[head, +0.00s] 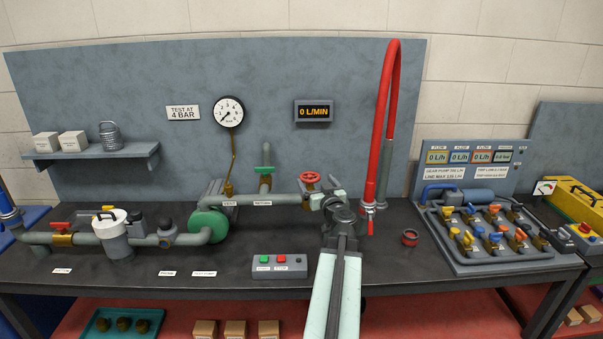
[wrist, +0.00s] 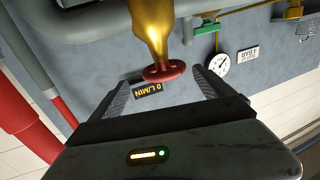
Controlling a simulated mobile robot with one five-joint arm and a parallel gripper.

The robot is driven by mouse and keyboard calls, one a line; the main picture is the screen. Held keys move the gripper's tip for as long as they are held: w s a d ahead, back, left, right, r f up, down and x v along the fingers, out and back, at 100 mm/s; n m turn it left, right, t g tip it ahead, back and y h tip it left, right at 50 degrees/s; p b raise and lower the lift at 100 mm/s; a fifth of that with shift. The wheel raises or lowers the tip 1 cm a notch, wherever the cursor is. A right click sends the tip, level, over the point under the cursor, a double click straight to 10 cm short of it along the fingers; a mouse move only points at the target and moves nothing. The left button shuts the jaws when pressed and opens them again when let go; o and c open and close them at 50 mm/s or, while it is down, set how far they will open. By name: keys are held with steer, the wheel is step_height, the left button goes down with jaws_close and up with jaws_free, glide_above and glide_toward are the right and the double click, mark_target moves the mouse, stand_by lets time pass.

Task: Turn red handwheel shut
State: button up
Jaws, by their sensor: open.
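The red handwheel (head: 310,178) sits on a brass valve body at the right end of the grey-green pipe. In the wrist view the handwheel (wrist: 164,72) shows below the brass body (wrist: 152,25), between my two fingertips. My gripper (wrist: 159,77) is open, with a finger on each side of the wheel and a visible gap at both sides. I cannot tell how deep the wheel sits between the fingers. In the head view my gripper (head: 323,197) is close by the wheel, and my arm hides part of the valve.
A red hose (head: 384,130) arches just right of my gripper. A loose dark red part (head: 410,237) lies on the bench. A button box (head: 279,266) stands left of my arm. The flow display (head: 313,111) reads 0 L/MIN. A valve panel (head: 490,235) stands at right.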

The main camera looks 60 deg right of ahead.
mark_target(307, 172)
steer(key=x, duration=0.8)
steer(key=shift+w+a+f, duration=0.1)
steer(key=shift+w+a, duration=0.15)
steer(key=shift+w, duration=0.05)
steer(key=shift+c, duration=0.3)
steer(key=c, duration=1)
steer(key=shift+w+a, duration=0.15)
steer(key=c, duration=0.3)
steer(key=shift+s, duration=0.2)
steer(key=shift+m+g+h, duration=0.3)
steer(key=shift+h, duration=0.1)
